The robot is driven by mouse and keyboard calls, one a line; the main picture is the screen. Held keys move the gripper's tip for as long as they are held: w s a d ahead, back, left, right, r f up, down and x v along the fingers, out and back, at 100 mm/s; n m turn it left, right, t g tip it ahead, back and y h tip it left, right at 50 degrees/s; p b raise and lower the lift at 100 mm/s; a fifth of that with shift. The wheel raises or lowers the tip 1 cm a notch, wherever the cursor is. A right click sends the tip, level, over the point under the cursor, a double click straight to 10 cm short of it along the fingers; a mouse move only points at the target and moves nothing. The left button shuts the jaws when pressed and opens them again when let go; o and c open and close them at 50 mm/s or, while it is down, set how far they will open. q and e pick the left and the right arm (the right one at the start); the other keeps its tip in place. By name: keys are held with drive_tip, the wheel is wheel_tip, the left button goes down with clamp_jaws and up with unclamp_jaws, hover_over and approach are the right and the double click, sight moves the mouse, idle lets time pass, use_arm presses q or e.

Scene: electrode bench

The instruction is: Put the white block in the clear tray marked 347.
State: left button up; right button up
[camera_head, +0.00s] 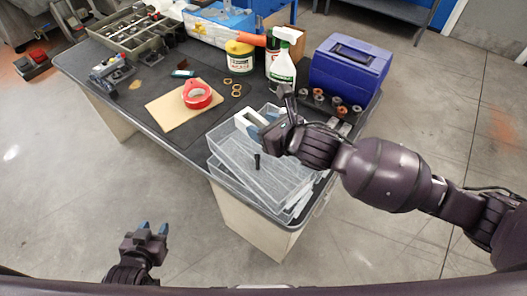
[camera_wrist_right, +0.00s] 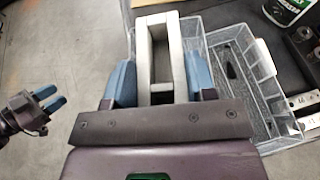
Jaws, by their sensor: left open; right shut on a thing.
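The white block (camera_head: 245,122) is a pale frame with an opening through it. My right gripper (camera_head: 264,122) is shut on it and holds it over the clear trays. In the right wrist view the block (camera_wrist_right: 143,50) sits between the blue fingertips. Clear tray walls (camera_head: 222,167) show below it at the table's front corner, and a clear tray (camera_wrist_right: 204,48) also shows in the wrist view. The trays overlap in view, and I cannot read the mark 347. My left gripper (camera_head: 154,230) is open and empty, off the table at the lower left.
A white and green spray bottle (camera_head: 283,62) and a blue case (camera_head: 348,72) stand behind the trays. Small metal parts (camera_head: 338,105) lie before the case. Red tape (camera_head: 197,95) rests on a tan board (camera_head: 180,108) to the left. Bare dark mat lies around the board.

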wheel_tip(320, 180, down, 10)
drive_tip(key=shift+b, duration=0.3)
drive_tip(key=shift+f+b, duration=0.3)
drive_tip(key=shift+f, duration=0.3)
idle(0.3)
drive_tip(key=o, duration=1.1)
drive_tip(key=shift+o, duration=0.2)
drive_tip(key=shift+r, duration=0.25)
drive_tip(key=v, duration=1.2)
drive_tip(key=shift+r+p, duration=0.35)
drive_tip(key=shift+p, duration=0.1)
